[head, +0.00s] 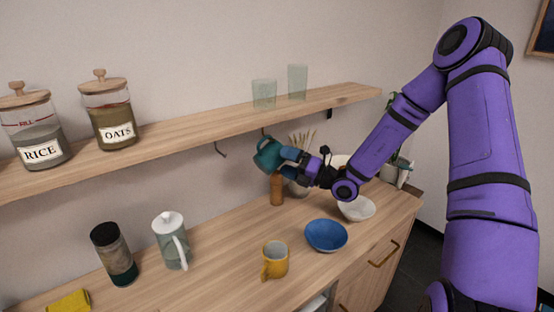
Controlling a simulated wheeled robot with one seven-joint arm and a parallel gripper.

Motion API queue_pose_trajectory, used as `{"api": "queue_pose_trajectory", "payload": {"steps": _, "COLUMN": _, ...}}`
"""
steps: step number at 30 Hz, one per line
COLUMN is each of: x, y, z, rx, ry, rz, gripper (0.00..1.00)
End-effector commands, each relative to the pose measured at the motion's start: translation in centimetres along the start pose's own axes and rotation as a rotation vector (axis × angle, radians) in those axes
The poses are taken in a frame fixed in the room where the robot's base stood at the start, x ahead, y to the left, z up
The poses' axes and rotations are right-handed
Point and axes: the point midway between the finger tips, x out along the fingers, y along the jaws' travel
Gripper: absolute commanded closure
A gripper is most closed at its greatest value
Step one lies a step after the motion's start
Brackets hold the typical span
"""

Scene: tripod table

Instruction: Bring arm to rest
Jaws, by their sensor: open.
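My purple arm reaches in from the right, across the right part of the counter. My gripper (282,156) is at its end, just below the wooden shelf, with blue fingers pointing left. It is open. A teal mug (267,152) is tilted under the shelf beside the fingertips, near a hook. The fingers overlap the mug's right side in the head view. I cannot tell whether they touch it, and its handle and hanging point are hard to make out.
The shelf (190,128) holds rice and oats jars (112,117) and two glasses (264,94). The counter (205,272) holds a yellow mug (275,262), blue bowl (326,235), white bowl (357,209), jug (170,243), dark jar (115,256) and brown bottle (277,190). Plants stand behind my arm.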

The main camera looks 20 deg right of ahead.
Motion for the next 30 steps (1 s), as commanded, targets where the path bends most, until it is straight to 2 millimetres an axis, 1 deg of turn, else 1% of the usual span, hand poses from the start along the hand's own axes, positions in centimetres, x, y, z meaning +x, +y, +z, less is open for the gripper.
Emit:
{"api": "queue_pose_trajectory", "payload": {"steps": 1, "x": -1.1, "y": 0.0, "z": 0.1, "rx": 0.000, "ry": -0.001, "rz": -0.003, "gripper": 0.00}}
{"api": "queue_pose_trajectory", "payload": {"steps": 6, "x": -4.0, "y": 0.0, "z": -0.1, "rx": 0.000, "ry": 0.000, "rz": -0.002, "gripper": 0.00}}
{"api": "queue_pose_trajectory", "payload": {"steps": 9, "x": -5.2, "y": 0.0, "z": -0.1, "rx": 0.000, "ry": 0.001, "rz": -0.001, "gripper": 0.00}}
{"api": "queue_pose_trajectory", "payload": {"steps": 12, "x": -5.9, "y": 0.0, "z": -0.1, "rx": 0.001, "ry": 0.002, "rz": 0.000, "gripper": 0.00}}
{"api": "queue_pose_trajectory", "payload": {"steps": 19, "x": -6.3, "y": 0.1, "z": -0.2, "rx": -0.004, "ry": 0.008, "rz": 0.001, "gripper": 0.00}}
{"api": "queue_pose_trajectory", "payload": {"steps": 22, "x": -5.9, "y": 0.8, "z": -0.6, "rx": -0.043, "ry": 0.048, "rz": 0.006, "gripper": 0.00}}
{"api": "queue_pose_trajectory", "payload": {"steps": 26, "x": -5.0, "y": 3.2, "z": -2.0, "rx": -0.170, "ry": 0.179, "rz": 0.026, "gripper": 0.00}}
{"api": "queue_pose_trajectory", "payload": {"steps": 30, "x": -4.4, "y": 6.5, "z": -4.3, "rx": -0.366, "ry": 0.374, "rz": 0.065, "gripper": 0.00}}
